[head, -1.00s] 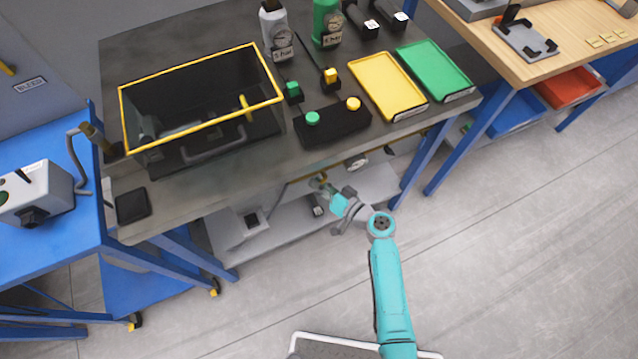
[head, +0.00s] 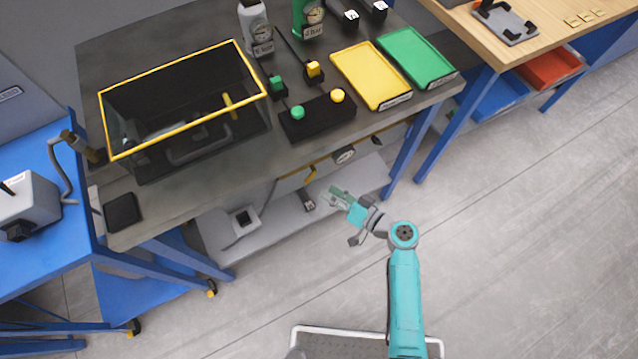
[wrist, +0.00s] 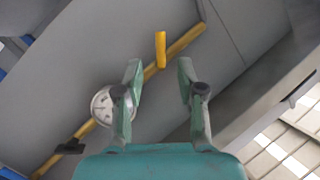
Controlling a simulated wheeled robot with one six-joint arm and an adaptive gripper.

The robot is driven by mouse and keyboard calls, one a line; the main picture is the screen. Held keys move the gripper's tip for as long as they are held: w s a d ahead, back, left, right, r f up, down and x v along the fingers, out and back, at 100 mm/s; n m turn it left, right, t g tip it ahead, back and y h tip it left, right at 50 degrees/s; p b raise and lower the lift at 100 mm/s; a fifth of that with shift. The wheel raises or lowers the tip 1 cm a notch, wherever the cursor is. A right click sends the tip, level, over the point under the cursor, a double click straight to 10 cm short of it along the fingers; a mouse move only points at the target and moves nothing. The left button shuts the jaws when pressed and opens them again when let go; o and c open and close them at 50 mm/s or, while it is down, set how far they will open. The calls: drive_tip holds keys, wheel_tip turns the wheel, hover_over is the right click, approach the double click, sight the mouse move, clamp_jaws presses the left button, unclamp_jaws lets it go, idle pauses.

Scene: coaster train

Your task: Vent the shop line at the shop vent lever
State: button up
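A short yellow lever (wrist: 161,49) stands out from a yellow pipe (wrist: 187,42) in the wrist view; no label on it is readable. In the head view a yellow handle (head: 310,173) shows below the bench's front edge. A round white gauge (wrist: 102,105) and a dark handle (wrist: 70,147) sit further along the pipe. My gripper (wrist: 160,68) is open and empty, its fingers either side of the lever in the picture; the lever appears beyond the fingertips, not touched. In the head view my gripper (head: 336,196) is in front of and below the bench edge.
The dark bench (head: 180,200) carries a yellow-rimmed clear box (head: 183,100), a two-button panel (head: 318,116) and yellow (head: 371,76) and green (head: 418,57) trays. A grey lower shelf (head: 270,225) lies beneath. The floor in front and right is clear.

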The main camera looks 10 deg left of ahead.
drive_tip(key=shift+v, duration=1.6)
drive_tip(key=shift+c, duration=1.4)
drive_tip(key=m+t+h, duration=0.9)
drive_tip(key=m+h, duration=0.2)
drive_tip(key=h, duration=0.4)
approach(308, 182)
drive_tip(key=w, duration=0.6)
drive_tip(key=w+d, duration=0.1)
drive_tip(key=w, duration=0.2)
drive_tip(key=shift+w, duration=0.2)
clamp_jaws()
